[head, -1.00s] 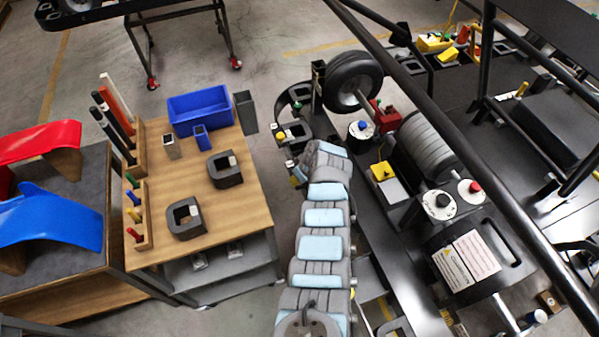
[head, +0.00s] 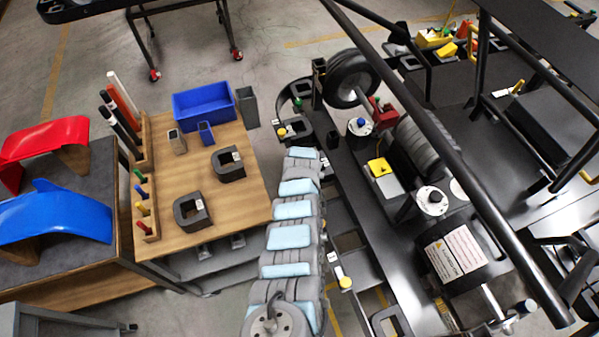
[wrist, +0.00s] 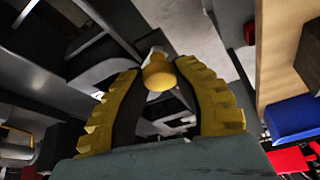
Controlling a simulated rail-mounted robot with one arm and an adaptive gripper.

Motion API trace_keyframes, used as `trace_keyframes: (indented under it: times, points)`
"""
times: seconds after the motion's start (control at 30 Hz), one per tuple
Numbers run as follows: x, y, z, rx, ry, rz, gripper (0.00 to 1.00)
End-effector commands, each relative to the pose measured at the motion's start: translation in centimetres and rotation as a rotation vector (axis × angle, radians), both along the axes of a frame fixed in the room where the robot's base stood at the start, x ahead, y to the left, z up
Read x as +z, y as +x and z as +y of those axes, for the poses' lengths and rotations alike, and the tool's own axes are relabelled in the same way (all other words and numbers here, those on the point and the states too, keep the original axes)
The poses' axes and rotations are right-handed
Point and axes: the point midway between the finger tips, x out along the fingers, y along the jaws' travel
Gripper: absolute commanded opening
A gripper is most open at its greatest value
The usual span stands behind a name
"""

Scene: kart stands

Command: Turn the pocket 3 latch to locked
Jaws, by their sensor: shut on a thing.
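In the wrist view, the two yellow ribbed fingers of my gripper (wrist: 156,66) stand on either side of a yellow knob (wrist: 158,77) with a pale part behind it. My gripper is shut on this latch knob. In the head view my arm covers my gripper and the latch it holds. Another white latch with a yellow end (head: 344,282) shows on the dark rack right of my arm. A yellow-tipped part (head: 282,132) shows beyond the arm's far end. I cannot read any pocket number or locked mark.
A wooden-topped table (head: 220,205) with a blue bin (head: 204,106) and dark U-shaped blocks stands left of my arm. The kart's black frame tube (head: 440,125) and wheel (head: 350,77) are close on the right. Grey floor shows between table and rack.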

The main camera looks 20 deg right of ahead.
Motion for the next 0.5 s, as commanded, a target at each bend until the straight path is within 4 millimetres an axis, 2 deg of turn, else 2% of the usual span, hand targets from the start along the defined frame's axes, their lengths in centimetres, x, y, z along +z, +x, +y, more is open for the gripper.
trace_keyframes:
  times: [0.5]
  points:
    - [-0.32, 0.01, 0.20, -0.180, 0.002, 0.002, 0.00]
